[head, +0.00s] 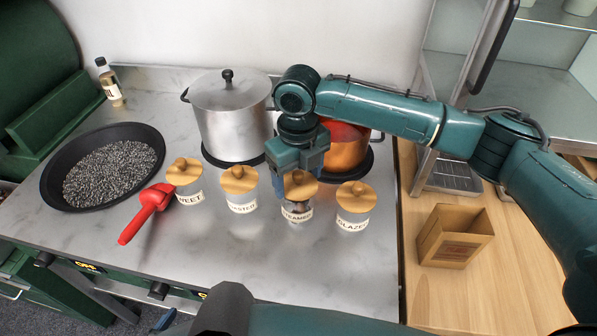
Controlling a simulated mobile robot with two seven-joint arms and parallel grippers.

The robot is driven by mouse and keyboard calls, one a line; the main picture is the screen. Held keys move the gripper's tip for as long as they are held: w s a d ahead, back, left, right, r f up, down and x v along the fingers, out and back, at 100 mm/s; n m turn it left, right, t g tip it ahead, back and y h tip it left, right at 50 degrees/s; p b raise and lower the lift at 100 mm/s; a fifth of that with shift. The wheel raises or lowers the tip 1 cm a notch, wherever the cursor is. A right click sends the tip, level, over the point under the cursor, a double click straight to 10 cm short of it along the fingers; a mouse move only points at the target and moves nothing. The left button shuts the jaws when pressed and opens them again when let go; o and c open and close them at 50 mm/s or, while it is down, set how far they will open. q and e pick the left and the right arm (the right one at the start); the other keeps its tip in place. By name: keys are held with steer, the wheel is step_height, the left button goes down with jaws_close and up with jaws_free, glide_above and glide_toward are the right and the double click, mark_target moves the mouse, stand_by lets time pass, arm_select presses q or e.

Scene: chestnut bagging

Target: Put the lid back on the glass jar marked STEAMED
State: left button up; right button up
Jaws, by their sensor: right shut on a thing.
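The glass jar marked STEAMED (297,214) stands upright on the grey counter, third from the left in a row of jars. Dark contents show low in it. My right gripper (298,181) reaches down over this jar and is shut on its round wooden lid (303,191). The lid is level and lined up over the jar's mouth, at about the height of the neighbouring lids. I cannot tell whether it rests fully on the rim. The gripper's fingers hide part of the lid and knob. My left gripper is not in view.
Lidded jars stand close by: one reading WEET (190,197), one reading ASTED (242,206), and GLAZED (353,222) at right. Behind are a steel pot (230,125) and a copper pot (347,155).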

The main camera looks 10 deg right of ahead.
steer(key=shift+p, duration=0.45)
stand_by(0.9)
steer(key=o, duration=1)
steer(key=shift+o, duration=0.5)
steer(key=shift+r, duration=3.5)
steer(key=shift+c, duration=0.2)
jaws_close()
